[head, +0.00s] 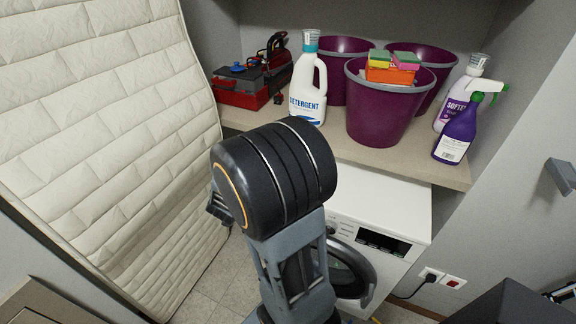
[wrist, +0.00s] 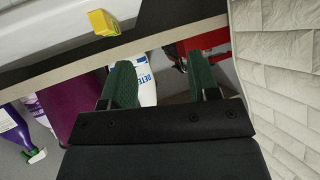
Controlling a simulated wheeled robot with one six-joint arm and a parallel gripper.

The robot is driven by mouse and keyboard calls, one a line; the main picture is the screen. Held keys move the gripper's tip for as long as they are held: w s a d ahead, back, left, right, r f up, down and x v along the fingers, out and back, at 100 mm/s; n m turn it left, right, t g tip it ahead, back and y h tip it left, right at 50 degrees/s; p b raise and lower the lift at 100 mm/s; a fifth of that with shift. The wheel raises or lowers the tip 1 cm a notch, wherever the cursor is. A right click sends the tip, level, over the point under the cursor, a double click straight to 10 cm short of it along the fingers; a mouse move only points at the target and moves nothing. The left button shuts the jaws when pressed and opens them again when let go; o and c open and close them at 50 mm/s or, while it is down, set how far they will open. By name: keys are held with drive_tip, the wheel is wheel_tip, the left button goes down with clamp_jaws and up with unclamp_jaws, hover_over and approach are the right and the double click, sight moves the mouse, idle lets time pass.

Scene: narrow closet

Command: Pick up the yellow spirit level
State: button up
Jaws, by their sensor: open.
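A small yellow block-like shape (wrist: 103,22) shows near the top of the wrist view, by the white machine and the dark band along the shelf edge. It may be an end of the yellow spirit level, but too little shows to be sure. I cannot make out the level in the head view, where my arm covers part of the scene. My gripper (wrist: 164,78) is open, with its two green fingers apart. Nothing is held between them; the shelf edge and detergent bottle show beyond.
A shelf (head: 347,150) holds a red toolbox (head: 240,97), detergent bottle (head: 308,88), purple buckets (head: 383,115) and spray bottle (head: 457,137). A white washing machine (head: 385,205) stands below it. A pale mattress (head: 110,130) leans at the left; a grey wall closes the right.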

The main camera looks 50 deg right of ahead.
drive_tip(key=d+f+g+h, duration=0.1)
drive_tip(key=d, duration=0.2)
drive_tip(key=s+d+f+m+g+h, duration=0.1)
drive_tip(key=d+f, duration=0.1)
drive_tip(key=d, duration=0.2)
drive_tip(key=s+d+f+m+g+h+b, duration=0.1)
drive_tip(key=d, duration=0.2)
drive_tip(key=shift+s+d+f, duration=0.1)
drive_tip(key=shift+d+f, duration=0.15)
drive_tip(key=shift+d, duration=0.1)
drive_tip(key=shift+x, duration=3.25)
drive_tip(key=shift+c, duration=0.2)
clamp_jaws()
drive_tip(key=shift+r, duration=0.1)
